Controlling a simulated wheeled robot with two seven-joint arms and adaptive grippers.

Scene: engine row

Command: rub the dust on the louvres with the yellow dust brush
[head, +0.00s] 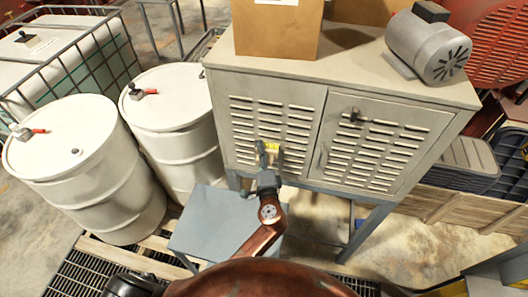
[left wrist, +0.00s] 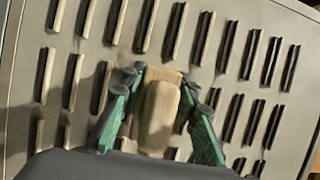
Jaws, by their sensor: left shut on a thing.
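The grey metal cabinet (head: 320,88) has two doors with rows of louvres, and its left door (head: 268,103) faces my left arm. My left gripper (head: 266,160) is at the lower middle of that door, shut on the yellow dust brush (head: 272,148). In the left wrist view the green-padded fingers of the left gripper (left wrist: 160,115) close on both sides of the brush's pale wooden handle (left wrist: 158,112), with louvres behind it. The bristles are hidden, and I cannot tell whether they touch the louvres. Dust is not clearly distinguishable. My right gripper is not in view.
Two white drums (head: 83,165) (head: 172,110) stand to the left. A small blue-grey table (head: 200,222) is below my left arm. A cardboard box (head: 275,30) and a grey motor (head: 428,45) sit on the cabinet top. Dark bins (head: 462,165) stand at the right.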

